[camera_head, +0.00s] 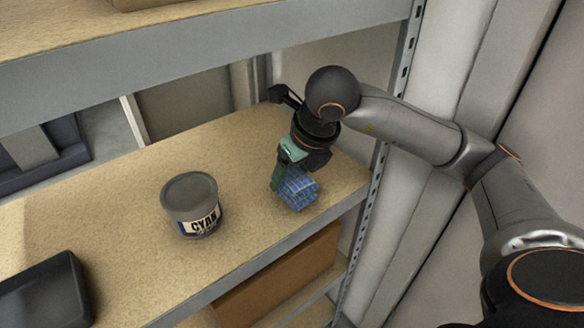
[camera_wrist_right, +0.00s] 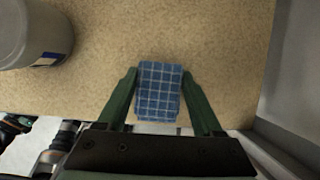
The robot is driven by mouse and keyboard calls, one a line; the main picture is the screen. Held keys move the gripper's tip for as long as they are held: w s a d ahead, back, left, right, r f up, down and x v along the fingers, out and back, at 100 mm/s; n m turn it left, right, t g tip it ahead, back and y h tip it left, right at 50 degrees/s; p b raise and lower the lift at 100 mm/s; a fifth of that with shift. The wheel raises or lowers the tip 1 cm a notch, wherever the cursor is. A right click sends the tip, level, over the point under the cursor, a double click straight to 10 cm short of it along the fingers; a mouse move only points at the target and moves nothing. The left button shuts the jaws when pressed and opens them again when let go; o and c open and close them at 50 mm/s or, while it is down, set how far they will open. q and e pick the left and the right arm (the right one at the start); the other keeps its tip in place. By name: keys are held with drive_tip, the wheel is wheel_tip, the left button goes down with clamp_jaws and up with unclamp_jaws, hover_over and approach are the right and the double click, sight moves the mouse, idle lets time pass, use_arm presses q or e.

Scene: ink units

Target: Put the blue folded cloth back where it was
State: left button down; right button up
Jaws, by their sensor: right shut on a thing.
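The blue folded cloth (camera_head: 299,190) has a light checked pattern and is at the right part of the shelf board, close to its front edge. My right gripper (camera_head: 284,183) comes down over it from above and is shut on it. In the right wrist view the cloth (camera_wrist_right: 158,92) sits between the two green fingers of the right gripper (camera_wrist_right: 159,98). I cannot tell whether the cloth touches the board. My left gripper is not in view.
A grey can labelled CYAN (camera_head: 192,205) stands left of the cloth; it also shows in the wrist view (camera_wrist_right: 30,32). A black tray-like object (camera_head: 45,292) is at the lower left. A perforated metal post (camera_head: 378,170) stands at right. A cardboard box (camera_head: 280,275) is below.

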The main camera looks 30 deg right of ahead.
drive_tip(key=shift+a, duration=0.15)
drive_tip(key=shift+f+b, duration=0.2)
drive_tip(key=shift+b, duration=0.1)
drive_tip(key=o, duration=1.2)
drive_tip(key=shift+r, duration=0.1)
